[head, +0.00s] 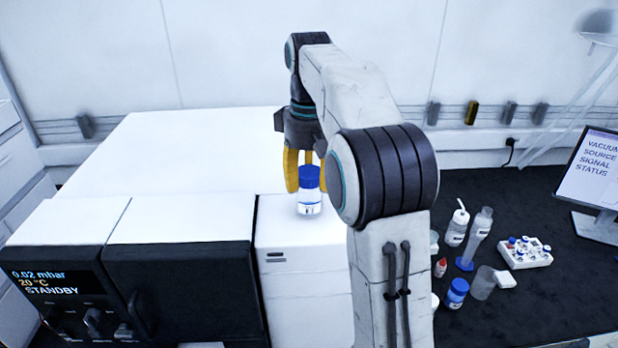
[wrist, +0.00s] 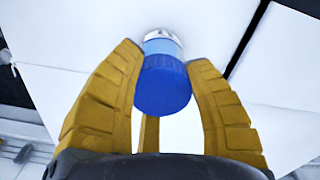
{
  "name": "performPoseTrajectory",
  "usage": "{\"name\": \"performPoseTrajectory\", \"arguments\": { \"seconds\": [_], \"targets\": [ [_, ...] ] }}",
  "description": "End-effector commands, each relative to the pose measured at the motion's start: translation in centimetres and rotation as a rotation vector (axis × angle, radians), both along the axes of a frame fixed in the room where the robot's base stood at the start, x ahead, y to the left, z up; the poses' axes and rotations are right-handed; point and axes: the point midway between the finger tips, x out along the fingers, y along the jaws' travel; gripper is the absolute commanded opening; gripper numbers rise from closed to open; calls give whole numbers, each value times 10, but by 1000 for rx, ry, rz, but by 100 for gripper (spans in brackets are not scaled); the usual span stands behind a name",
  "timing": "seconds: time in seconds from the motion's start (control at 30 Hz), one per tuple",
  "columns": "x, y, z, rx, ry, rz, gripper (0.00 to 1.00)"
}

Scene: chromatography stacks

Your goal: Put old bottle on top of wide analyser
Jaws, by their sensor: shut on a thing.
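In the wrist view the bottle (wrist: 163,85) sits between the yellow fingers of my gripper (wrist: 165,75), cap towards the camera. Its lower end is partly hidden behind the cap there.
A dark front panel with a display (head: 52,282) reads STANDBY at left. On the dark bench at right are a squeeze bottle (head: 456,228), another blue-capped bottle (head: 456,293), a white vial rack (head: 525,253) and a sign (head: 590,170). The analyser's top behind the bottle is clear.

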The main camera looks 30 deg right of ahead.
Motion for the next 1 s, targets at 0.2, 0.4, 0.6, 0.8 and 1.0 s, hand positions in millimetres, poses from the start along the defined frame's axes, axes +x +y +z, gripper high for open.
{"name": "performPoseTrajectory", "arguments": {
  "seconds": [0.2, 0.4, 0.6, 0.8, 1.0],
  "targets": [
    [0, 0, -1, 0, 0, 0, 64],
    [0, 0, -1, 0, 0, 0, 70],
    [0, 0, 3, 0, -1, 0, 70],
    [1, 0, 14, -1, -3, 0, 70],
    [1, 0, 35, -1, -3, 0, 70]
  ]
}}
